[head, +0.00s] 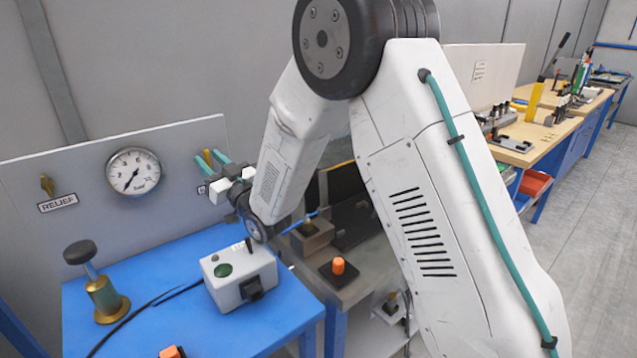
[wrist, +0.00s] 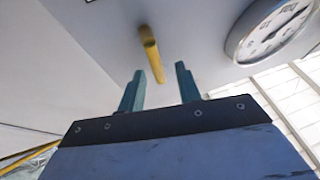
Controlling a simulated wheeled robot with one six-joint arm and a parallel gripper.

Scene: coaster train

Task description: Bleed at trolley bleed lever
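A yellow lever (head: 207,157) stands out from the grey panel, right of the gauge. The label below it is mostly hidden by my gripper, so I cannot read it. My gripper (head: 211,158) is at the panel with its teal fingers apart on either side of the lever in the head view. In the wrist view the yellow lever (wrist: 152,54) shows beyond and between the open fingertips (wrist: 160,72). I see no finger touching it.
A round gauge (head: 134,171) and a second yellow lever (head: 47,186) labelled RELIEF are on the panel (head: 95,150). On the blue table (head: 150,275) stand a brass plunger-like piece (head: 103,297) and a white control box (head: 240,280) below my wrist. A dark cable crosses the table.

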